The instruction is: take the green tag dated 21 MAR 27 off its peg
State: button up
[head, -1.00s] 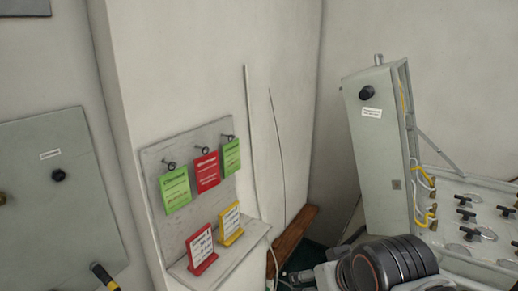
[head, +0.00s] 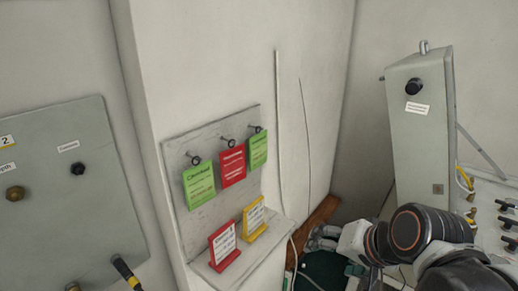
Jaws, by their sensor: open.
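Two green tags hang from pegs on a grey board (head: 180,150): a left green tag (head: 199,186) and a right green tag (head: 258,149). A red tag (head: 233,166) hangs between them. The dates on the tags are too small to read. My gripper (head: 318,240) is low, to the right of the board and apart from all the tags. It looks open and empty, though its fingertips are small in view.
A red stand card (head: 223,247) and a yellow one (head: 254,219) stand on the ledge below the tags. A grey panel (head: 65,185) with knobs is at left.

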jog(key=w+a+r+m+y+p, duration=0.1)
jog(key=w+a+r+m+y, duration=0.1)
jog(key=w+a+m+y, duration=0.25)
jog(key=m+t+y+p, duration=0.35)
jog(key=m+y, duration=0.35)
jog(key=m, duration=0.9)
send_near(259, 149)
jog(key=shift+t, duration=0.25)
jog(key=b+x, duration=0.1)
jog(key=x, duration=0.4)
jog(key=b+x, duration=0.2)
jog(key=x, duration=0.3)
jog(key=shift+a+f, duration=0.15)
jog(key=shift+f, duration=0.1)
jog(key=c, duration=0.7)
